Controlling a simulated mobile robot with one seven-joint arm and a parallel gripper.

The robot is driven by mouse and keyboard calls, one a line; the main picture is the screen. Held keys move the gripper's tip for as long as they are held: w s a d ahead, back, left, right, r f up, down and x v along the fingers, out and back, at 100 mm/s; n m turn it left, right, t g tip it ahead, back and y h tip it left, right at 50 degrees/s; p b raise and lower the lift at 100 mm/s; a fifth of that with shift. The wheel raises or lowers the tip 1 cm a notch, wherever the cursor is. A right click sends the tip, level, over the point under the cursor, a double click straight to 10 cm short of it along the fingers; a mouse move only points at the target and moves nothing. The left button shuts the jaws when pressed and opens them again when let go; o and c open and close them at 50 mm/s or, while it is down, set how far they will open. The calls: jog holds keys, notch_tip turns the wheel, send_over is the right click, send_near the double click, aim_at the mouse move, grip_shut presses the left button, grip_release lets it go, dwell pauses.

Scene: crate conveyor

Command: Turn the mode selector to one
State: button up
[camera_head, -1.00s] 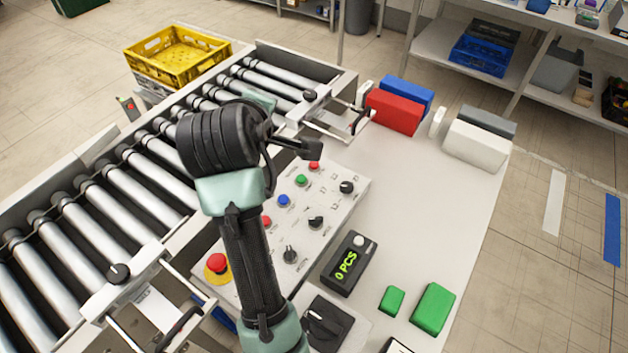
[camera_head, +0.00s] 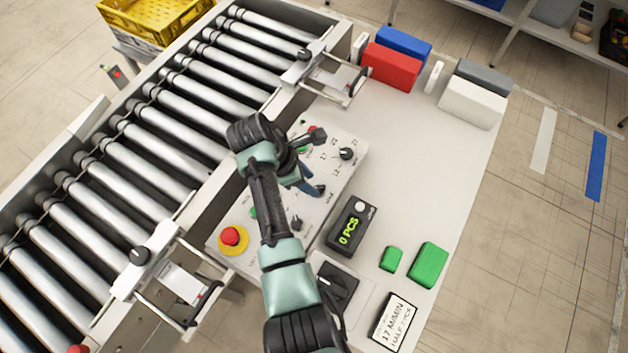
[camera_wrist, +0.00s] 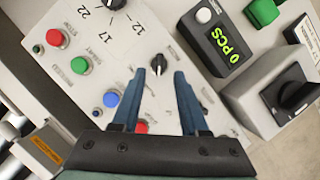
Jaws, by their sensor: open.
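The mode selector (camera_wrist: 158,63) is a small black knob with a pale pointer line, the middle one of three black knobs on the light control panel (camera_head: 344,178). My gripper (camera_wrist: 160,74) is open, with its two blue fingers pointing down at the panel. In the wrist view the knob shows between the fingertips, one on each side; I cannot tell whether they touch it. In the head view the gripper (camera_head: 311,187) is over the middle of the panel, and my arm hides part of it. The selector's exact setting is too small to read.
Near the gripper are a numbered knob (camera_head: 346,153), another knob (camera_head: 297,222) and coloured buttons, including a blue one (camera_wrist: 110,99). A counter (camera_head: 350,226) reads 0 PCS. A large black rotary switch (camera_wrist: 291,95) stands beside it. A roller conveyor (camera_head: 150,150) runs along the left.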

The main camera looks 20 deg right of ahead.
aim_at(317, 188)
jog(key=shift+x, duration=1.7)
grip_shut()
